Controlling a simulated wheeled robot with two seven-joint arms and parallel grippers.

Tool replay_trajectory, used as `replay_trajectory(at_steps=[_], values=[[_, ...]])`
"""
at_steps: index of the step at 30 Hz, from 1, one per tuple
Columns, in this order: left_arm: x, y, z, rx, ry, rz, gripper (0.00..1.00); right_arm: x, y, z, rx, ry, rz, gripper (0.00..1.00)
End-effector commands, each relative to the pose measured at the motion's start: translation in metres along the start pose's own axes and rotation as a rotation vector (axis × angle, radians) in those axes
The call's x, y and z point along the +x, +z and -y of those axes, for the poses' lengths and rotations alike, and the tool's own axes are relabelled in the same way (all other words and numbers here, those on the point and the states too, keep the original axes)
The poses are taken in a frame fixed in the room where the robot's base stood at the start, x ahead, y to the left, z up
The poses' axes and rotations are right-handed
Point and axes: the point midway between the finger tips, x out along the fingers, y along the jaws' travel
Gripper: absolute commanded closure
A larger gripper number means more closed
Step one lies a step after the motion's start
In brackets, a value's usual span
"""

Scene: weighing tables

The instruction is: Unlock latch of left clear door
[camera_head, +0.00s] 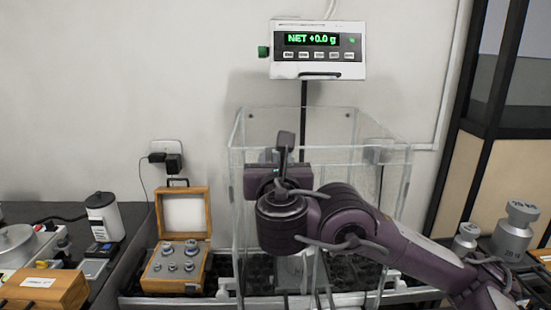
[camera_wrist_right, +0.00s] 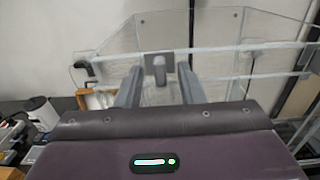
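The clear weighing enclosure (camera_head: 391,215) stands in the middle of the head view, with its left clear panel (camera_head: 237,215) partly behind my arm. My right gripper reaches its front from the right; its fingertips are hidden by the wrist in the head view. In the right wrist view my right gripper (camera_wrist_right: 160,82) is open, with its two grey fingers apart. A grey latch knob (camera_wrist_right: 159,66) on a dark plate shows between the fingertips, beyond them; I cannot tell whether they touch it. My left gripper is out of view.
A display (camera_head: 318,50) reading NET +0.0 g hangs above the enclosure. An open wooden weight box (camera_head: 180,265) and a white bottle (camera_head: 103,217) stand at the left. Large metal weights (camera_head: 514,233) stand at the right. A clear rail (camera_wrist_right: 245,76) crosses the wrist view.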

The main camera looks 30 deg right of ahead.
Motion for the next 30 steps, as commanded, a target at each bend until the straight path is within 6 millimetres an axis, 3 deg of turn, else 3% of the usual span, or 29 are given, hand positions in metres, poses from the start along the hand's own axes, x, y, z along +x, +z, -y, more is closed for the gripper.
replay_trajectory(at_steps=[4,13,21,30], values=[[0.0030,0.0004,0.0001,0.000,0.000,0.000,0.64,0.0110,-0.0002,0.0006,0.001,-0.001,0.001,0.65],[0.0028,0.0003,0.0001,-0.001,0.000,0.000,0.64,0.0131,0.0000,0.0003,0.000,0.000,0.000,0.65],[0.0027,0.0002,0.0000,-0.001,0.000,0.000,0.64,0.0129,0.0001,0.0003,0.000,0.000,0.000,0.99],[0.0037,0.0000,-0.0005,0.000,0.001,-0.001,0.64,0.0128,-0.0003,0.0004,0.015,0.000,0.000,1.00]])
